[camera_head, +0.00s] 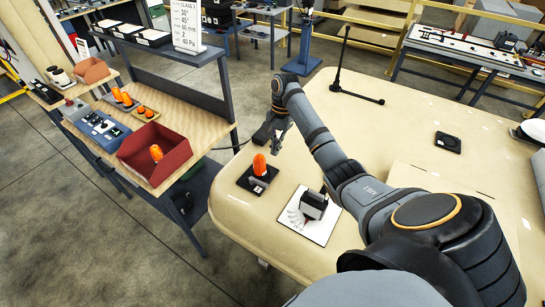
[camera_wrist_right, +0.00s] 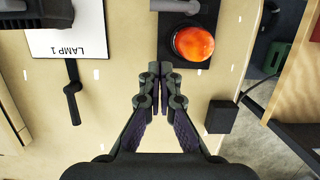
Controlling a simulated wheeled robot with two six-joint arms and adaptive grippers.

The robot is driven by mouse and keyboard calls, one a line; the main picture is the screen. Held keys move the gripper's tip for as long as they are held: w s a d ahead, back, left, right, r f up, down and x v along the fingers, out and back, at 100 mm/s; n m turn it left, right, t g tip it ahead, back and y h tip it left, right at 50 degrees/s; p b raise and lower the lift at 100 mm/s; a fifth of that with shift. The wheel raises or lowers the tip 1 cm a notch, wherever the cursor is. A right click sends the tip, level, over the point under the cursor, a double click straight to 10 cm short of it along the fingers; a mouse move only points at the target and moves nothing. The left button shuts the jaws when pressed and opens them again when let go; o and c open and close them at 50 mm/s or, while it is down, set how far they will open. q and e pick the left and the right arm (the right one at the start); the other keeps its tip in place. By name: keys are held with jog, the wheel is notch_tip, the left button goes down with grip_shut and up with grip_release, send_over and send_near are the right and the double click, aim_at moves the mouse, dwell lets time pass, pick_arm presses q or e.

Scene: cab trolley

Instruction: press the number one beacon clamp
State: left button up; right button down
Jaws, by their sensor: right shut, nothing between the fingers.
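An orange beacon (camera_head: 259,165) stands on a black square base (camera_head: 258,181) near the roof panel's left edge. In the right wrist view the beacon (camera_wrist_right: 193,43) is up and right of the fingertips, with a grey lever-like part (camera_wrist_right: 176,6) on its base. A white card (camera_wrist_right: 72,40) there reads "LAMP 1" upside down. A black lever (camera_wrist_right: 73,88) sticks out past its edge; I cannot tell which part is the clamp. My right gripper (camera_head: 273,144) is shut and empty, above the panel behind the beacon; its fingertips (camera_wrist_right: 160,70) show no contact. My left gripper is out of view.
A black block (camera_head: 313,205) sits on a white card (camera_head: 300,222). A wooden bench (camera_head: 200,124) at left holds a red bin (camera_head: 180,176) and orange beacons. A black stand (camera_head: 338,70) rises at the panel's back. The panel's middle right is mostly clear.

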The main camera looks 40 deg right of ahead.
aim_at(257, 182)
jog(key=b+x, duration=0.4)
jog(key=x, duration=0.2)
jog(key=shift+a+f, duration=0.1)
jog(key=shift+f, duration=0.3)
jog(key=shift+s+a+f, duration=0.1)
jog(key=shift+a+f, duration=0.15)
jog(key=shift+f, duration=0.3)
jog(key=shift+s+a+p, duration=0.25)
jog(key=shift+a+p, duration=0.25)
jog(key=shift+a, duration=0.05)
jog(key=shift+s+a+p, duration=0.25)
jog(key=shift+a+p, duration=0.25)
jog(key=shift+a, duration=0.1)
jog(key=shift+s+a+f, duration=0.1)
jog(key=shift+s+a, duration=0.05)
jog(key=shift+a, duration=0.15)
jog(key=shift+s+a+f, duration=0.1)
jog(key=shift+s+a, duration=0.1)
jog(key=shift+a, duration=0.1)
jog(key=shift+w+f, duration=0.1)
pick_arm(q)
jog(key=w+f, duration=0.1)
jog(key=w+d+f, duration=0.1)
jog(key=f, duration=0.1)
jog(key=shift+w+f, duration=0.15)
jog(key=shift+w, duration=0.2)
pick_arm(e)
jog(key=shift+w, duration=0.1)
